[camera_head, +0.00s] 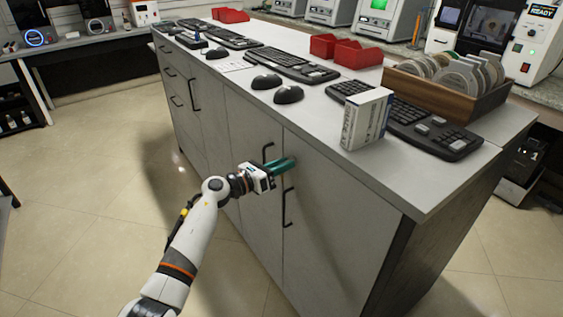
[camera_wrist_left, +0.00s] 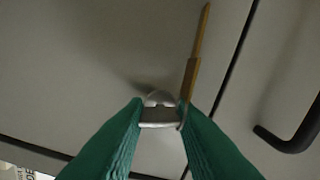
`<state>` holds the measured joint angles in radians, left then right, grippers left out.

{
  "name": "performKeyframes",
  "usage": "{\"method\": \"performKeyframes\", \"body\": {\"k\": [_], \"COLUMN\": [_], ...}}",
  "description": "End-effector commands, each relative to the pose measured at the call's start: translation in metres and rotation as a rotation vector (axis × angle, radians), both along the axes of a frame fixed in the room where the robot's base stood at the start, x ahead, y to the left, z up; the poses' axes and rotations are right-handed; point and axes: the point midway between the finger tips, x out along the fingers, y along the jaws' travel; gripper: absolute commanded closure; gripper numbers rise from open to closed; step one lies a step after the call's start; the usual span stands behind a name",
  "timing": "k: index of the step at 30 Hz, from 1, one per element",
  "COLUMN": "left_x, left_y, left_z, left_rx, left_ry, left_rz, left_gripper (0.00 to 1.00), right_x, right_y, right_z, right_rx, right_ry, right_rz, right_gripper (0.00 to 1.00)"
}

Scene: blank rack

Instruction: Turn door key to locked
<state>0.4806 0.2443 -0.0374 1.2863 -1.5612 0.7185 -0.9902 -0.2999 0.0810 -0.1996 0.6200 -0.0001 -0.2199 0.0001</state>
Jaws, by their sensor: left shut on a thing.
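My left gripper (camera_head: 284,163) is at the front of the grey cabinet, near the top of a door (camera_head: 335,205). Its teal fingers are shut on the silver door key (camera_wrist_left: 160,117), seen between the fingertips (camera_wrist_left: 163,108) in the left wrist view. A rounded metal part of the key or lock shows just beyond the tips against the grey door. A thin brass-coloured piece (camera_wrist_left: 195,70) sticks out beside the key. The lock itself is mostly hidden, so I cannot tell whether it is locked. In the head view the fingers hide the key. My right gripper is not in view.
Black bar handles stand close to the gripper, one to its left (camera_head: 267,153) and one below (camera_head: 288,207). The countertop (camera_head: 410,190) overhangs above, with keyboards, mice, a white box (camera_head: 366,118), red bins and a wooden disc rack (camera_head: 480,105). The floor at left is clear.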

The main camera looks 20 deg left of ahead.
Motion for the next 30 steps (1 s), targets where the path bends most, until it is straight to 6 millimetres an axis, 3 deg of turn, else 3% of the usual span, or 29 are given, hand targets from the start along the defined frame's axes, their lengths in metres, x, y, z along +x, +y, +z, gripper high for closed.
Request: {"method": "performKeyframes", "body": {"k": [30], "left_x": [0.000], "left_y": [0.001], "left_z": [0.002], "left_rx": [-0.755], "left_ry": [0.591], "left_rz": [0.003], "left_gripper": [0.99], "right_x": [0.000], "right_y": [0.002], "right_z": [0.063], "right_rx": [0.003], "right_ry": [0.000], "right_rz": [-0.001], "right_gripper": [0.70]}}
